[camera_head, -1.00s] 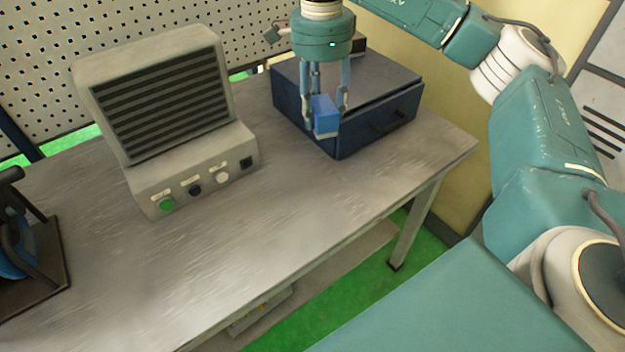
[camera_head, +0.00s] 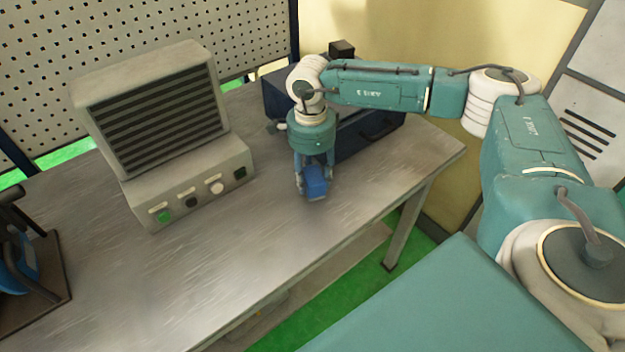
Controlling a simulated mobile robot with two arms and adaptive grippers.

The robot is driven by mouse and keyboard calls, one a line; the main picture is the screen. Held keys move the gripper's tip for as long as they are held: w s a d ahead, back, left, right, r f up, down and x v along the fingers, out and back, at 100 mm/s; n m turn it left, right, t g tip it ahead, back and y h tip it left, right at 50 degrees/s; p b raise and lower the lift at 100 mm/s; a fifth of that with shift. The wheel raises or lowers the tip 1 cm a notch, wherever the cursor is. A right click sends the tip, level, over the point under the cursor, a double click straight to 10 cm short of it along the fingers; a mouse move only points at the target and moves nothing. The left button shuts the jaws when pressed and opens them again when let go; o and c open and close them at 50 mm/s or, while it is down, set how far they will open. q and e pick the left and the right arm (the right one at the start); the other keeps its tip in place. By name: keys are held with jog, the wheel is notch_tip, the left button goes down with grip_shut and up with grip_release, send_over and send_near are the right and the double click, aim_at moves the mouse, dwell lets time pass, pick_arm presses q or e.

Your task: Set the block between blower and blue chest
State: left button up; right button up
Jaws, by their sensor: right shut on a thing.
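The blue block (camera_head: 316,182) is in my right gripper (camera_head: 314,184), which is shut on it and points down over the table, low and close to the top. I cannot tell whether the block touches the table. The blower (camera_head: 160,120), a grey box with a dark slatted front and buttons, stands to the left of the block. The dark blue chest (camera_head: 365,137) stands behind and to the right, partly hidden by my right arm and gripper. My left gripper is not in view.
The metal table (camera_head: 235,245) has free room in front of the blower and the gripper. A dark device with a blue part (camera_head: 22,262) stands at the left edge. A perforated panel (camera_head: 130,22) rises behind the table. A small dark box (camera_head: 342,49) shows behind the arm.

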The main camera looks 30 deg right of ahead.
aim_at(311, 173)
notch_tip(311, 173, down, 2)
jog(key=shift+f, duration=0.1)
jog(key=shift+f, duration=0.1)
jog(key=o, duration=1.4)
notch_tip(311, 173, up, 11)
jog(key=b, duration=0.2)
jog(key=shift+a+b, duration=0.15)
jog(key=shift+b, duration=0.25)
jog(key=shift+r, duration=0.65)
